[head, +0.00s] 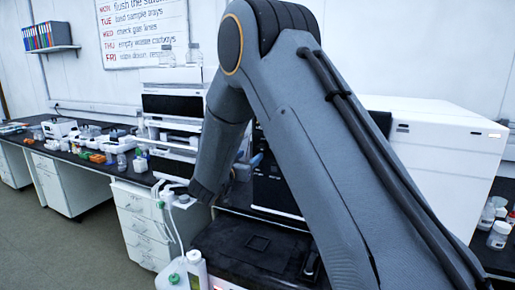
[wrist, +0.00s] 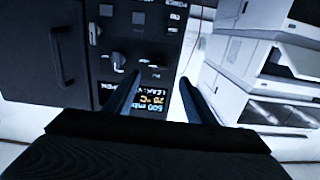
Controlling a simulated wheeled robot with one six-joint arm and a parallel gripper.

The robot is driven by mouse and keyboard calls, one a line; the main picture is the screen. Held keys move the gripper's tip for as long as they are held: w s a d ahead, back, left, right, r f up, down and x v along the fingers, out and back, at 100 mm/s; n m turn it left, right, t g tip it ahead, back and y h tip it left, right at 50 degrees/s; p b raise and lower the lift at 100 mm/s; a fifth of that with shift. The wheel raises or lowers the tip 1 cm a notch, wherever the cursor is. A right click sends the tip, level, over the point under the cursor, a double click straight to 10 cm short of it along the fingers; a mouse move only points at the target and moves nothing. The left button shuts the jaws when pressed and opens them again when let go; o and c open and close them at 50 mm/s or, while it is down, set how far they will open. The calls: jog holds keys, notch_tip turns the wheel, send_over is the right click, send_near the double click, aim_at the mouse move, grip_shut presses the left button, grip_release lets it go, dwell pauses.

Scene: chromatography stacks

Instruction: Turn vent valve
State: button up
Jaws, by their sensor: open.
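In the wrist view, a black control panel (wrist: 150,48) appears upside down, with knobs and small labels. The labels are too blurred to tell which is the vent valve. A lit display (wrist: 136,104) shows between the fingers. My gripper (wrist: 160,84) is open and empty, its fingers apart in front of the panel. In the head view, my arm hides most of the black cabinet (head: 276,190).
A dark door with a bar handle (wrist: 58,55) is left of the panel in the wrist view. White stacked instruments (wrist: 262,60) stand to the right. In the head view, a large white instrument (head: 440,150) stands right, and bottles (head: 193,268) stand low in front.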

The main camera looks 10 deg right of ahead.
aim_at(260, 148)
jog(key=p+x, duration=0.1)
jog(key=x, duration=0.6)
jog(key=shift+w+d+r+p, duration=0.15)
jog(key=shift+w+d+p, duration=0.05)
jog(key=shift+d+p, duration=0.2)
jog(key=shift+c, duration=0.4)
jog(key=c, duration=1)
jog(key=shift+o, duration=0.2)
